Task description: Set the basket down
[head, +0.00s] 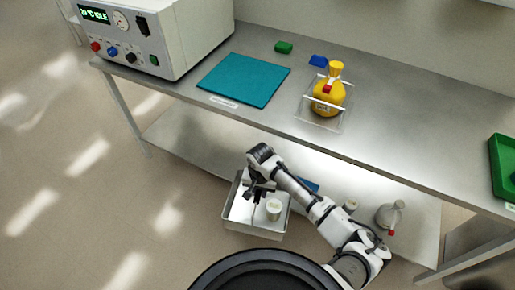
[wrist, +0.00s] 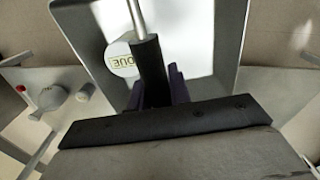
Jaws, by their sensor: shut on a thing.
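The basket is a grey open-topped box with a bright inside and a bar handle; its rim shows in the head view (head: 285,222) and its wall in the wrist view (wrist: 230,45). My gripper (head: 258,192) is over the basket, shut on the handle; its dark fingers (wrist: 155,75) close round the bar in the wrist view. A white round container (head: 273,208) stands inside, its lid (wrist: 122,58) partly lettered and partly hidden by a finger. The basket looks level, in front of the lower shelf. I cannot tell whether its underside touches anything.
The steel bench (head: 385,132) holds a teal mat (head: 243,80), a clear tray (head: 312,116) with a yellow bottle (head: 328,95), and a grey instrument (head: 165,35). Floor at left is clear.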

